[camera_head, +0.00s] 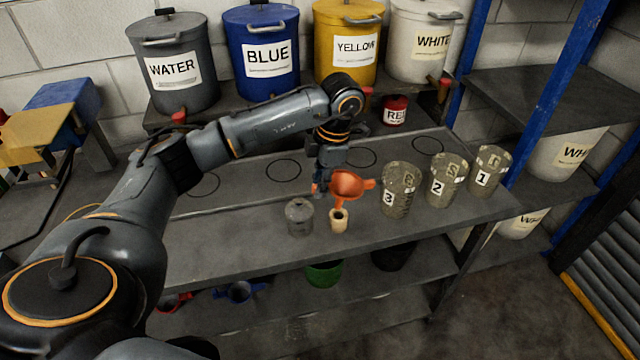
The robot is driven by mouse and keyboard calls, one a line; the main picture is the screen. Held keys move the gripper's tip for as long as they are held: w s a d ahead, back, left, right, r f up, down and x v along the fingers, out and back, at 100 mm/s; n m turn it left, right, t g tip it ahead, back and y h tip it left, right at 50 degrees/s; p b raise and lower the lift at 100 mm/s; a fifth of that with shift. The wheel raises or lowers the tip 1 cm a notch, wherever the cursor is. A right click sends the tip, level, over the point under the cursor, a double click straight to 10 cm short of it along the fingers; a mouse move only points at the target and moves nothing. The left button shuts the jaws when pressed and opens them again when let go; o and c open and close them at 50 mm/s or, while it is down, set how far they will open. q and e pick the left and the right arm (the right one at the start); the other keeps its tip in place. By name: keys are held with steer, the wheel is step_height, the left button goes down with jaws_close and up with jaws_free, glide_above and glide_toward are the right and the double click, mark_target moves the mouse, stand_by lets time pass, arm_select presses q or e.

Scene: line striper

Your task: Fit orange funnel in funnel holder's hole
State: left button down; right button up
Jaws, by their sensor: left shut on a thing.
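The orange funnel (350,184) is in the head view near the middle of the bench. My left gripper (324,182) is shut on the funnel's left side and holds it above the bench top. The funnel's spout is directly over a small beige cylinder (338,222) with a dark hole in its top. I cannot tell whether the spout tip is inside the hole or just above it. No part is clearly marked as the funnel holder; the beige cylinder may be it. My right gripper is not in view.
Clear cups numbered 3 (399,192), 2 (447,176) and 1 (489,171) stand to the right. Labelled buckets line the back. The bench's (230,245) front left is clear.

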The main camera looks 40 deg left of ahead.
arm_select(q)
steer(key=shift+a+f+h+b, duration=0.3)
steer(key=shift+f+b, duration=0.3)
steer(key=shift+b, duration=0.2)
steer(key=shift+s+a+f+t+h+b, duration=0.2)
steer(key=shift+f+t+h+b, duration=0.25)
steer(key=shift+b, duration=0.5)
steer(key=shift+a+f+b, duration=0.1)
steer(key=shift+a+b, duration=0.05)
steer(key=shift+b, duration=0.15)
steer(key=shift+f+b, duration=1.55)
steer(key=shift+f, duration=0.5)
stand_by(0.6)
steer(key=shift+f, duration=0.3)
steer(key=shift+b, duration=0.3)
steer(key=shift+r, duration=0.25)
stand_by(0.7)
